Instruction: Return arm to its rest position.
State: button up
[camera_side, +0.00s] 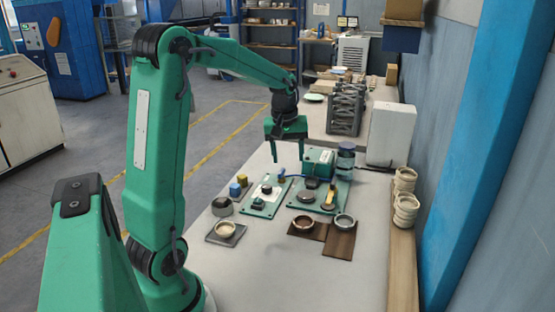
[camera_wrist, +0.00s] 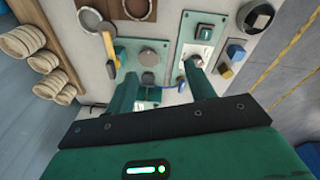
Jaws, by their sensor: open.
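My gripper (camera_side: 289,160) hangs from the end of my green arm, over the far part of the light work table (camera_side: 260,285). Its fingers point down, spread apart, with nothing seen between them in the side view. In the wrist view my gripper (camera_wrist: 161,72) shows its two green fingers apart above the boards. Below and beside it lie two green boards: the left board (camera_side: 262,207) and the right board (camera_side: 341,193). The right one carries dark round parts and a green box (camera_side: 318,161) at its back. My gripper appears just left of this box.
Stacked cream bowls (camera_side: 405,197) line the right ledge. A grey rack (camera_side: 346,110) stands behind. The table's front is clear.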

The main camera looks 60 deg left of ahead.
jog(key=s+d+r+m+t, duration=0.1)
jog(key=s+d+r+m, duration=0.2)
jog(key=d, duration=0.3)
jog(key=s+d+r+m+t, duration=0.1)
jog(key=s+d+r+m, duration=0.15)
jog(key=d, duration=0.35)
jog(key=s+d+m+t, duration=0.2)
jog(key=s+d+m, duration=0.5)
jog(key=s+d, duration=0.2)
jog(key=shift+s+d+f+h, duration=0.25)
jog(key=shift+s+d+h, duration=0.15)
jog(key=shift+s, duration=0.1)
